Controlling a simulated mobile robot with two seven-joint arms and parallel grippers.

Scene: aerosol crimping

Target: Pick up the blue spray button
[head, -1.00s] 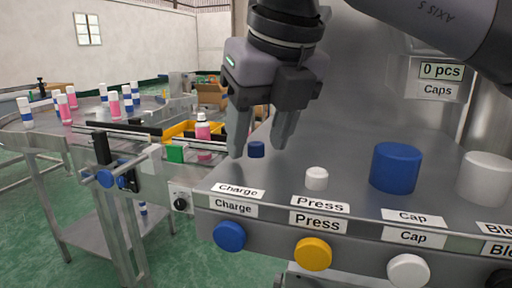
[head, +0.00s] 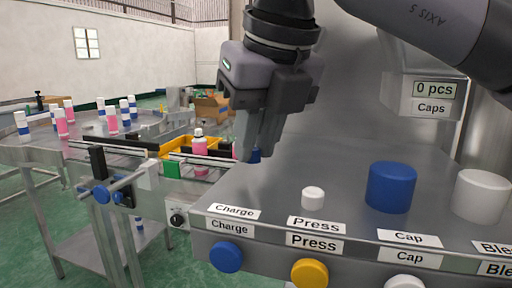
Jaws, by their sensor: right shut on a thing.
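The blue spray button (head: 255,156) is a small blue piece on the grey metal bench, behind the "Charge" label. It is mostly hidden behind the fingers of my right gripper (head: 256,156), which comes down from above. The fingers are close together and shut on the button, at about the height of the bench top. My left gripper is not in view.
A small white button piece (head: 313,198), a large blue cap (head: 391,187) and a large white cap (head: 481,195) stand to the right on the bench. Push buttons line its front edge. A conveyor with bottles (head: 200,146) runs at the left.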

